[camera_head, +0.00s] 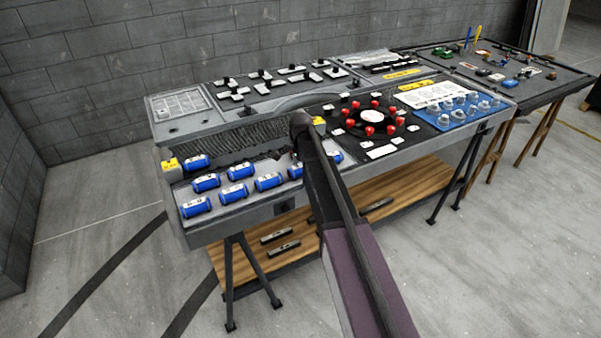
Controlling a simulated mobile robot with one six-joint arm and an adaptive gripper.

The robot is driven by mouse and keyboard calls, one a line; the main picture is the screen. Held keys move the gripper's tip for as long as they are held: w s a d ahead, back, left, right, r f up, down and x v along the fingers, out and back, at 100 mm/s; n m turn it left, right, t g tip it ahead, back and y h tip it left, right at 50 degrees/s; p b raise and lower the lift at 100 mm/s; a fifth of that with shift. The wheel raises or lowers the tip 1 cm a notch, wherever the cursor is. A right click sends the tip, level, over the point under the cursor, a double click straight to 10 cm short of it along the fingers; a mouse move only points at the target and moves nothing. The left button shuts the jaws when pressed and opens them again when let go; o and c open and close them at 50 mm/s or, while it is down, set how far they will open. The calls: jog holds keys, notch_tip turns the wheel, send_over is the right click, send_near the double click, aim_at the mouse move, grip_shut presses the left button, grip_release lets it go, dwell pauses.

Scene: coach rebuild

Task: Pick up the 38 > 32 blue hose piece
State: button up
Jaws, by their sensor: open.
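Several blue hose pieces with white labels lie in the grey front tray (245,212) of the workbench. Among them are one at the back left (195,161), one at the front left (196,207) and one near the middle (268,182). The labels are too small to read, so I cannot tell which is the 38 > 32 piece. My arm crosses in front of the tray's right part and partly covers the hose pieces there. My gripper cannot be made out; the arm's dark upper end hides what is behind it.
A black panel with red knobs (370,130) and a blue tray of grey parts (461,112) are on the right of the bench. Small fittings fill the back panel. A second table (500,60) stands further right. A wooden shelf (350,215) runs below; open floor lies in front.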

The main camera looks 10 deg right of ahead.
dwell(0.3)
jog(key=c, duration=1.2)
jog(key=shift+r, duration=0.2)
jog(key=shift+c, duration=0.2)
notch_tip(320, 180, up, 4)
jog(key=p, duration=0.4)
jog(key=shift+f, duration=0.15)
jog(key=s+a+p, duration=0.1)
jog(key=s+a, duration=0.1)
jog(key=s, duration=1.3)
jog(key=shift+s+a+r, duration=0.35)
jog(key=shift+s+r, duration=0.05)
jog(key=shift+r, duration=0.05)
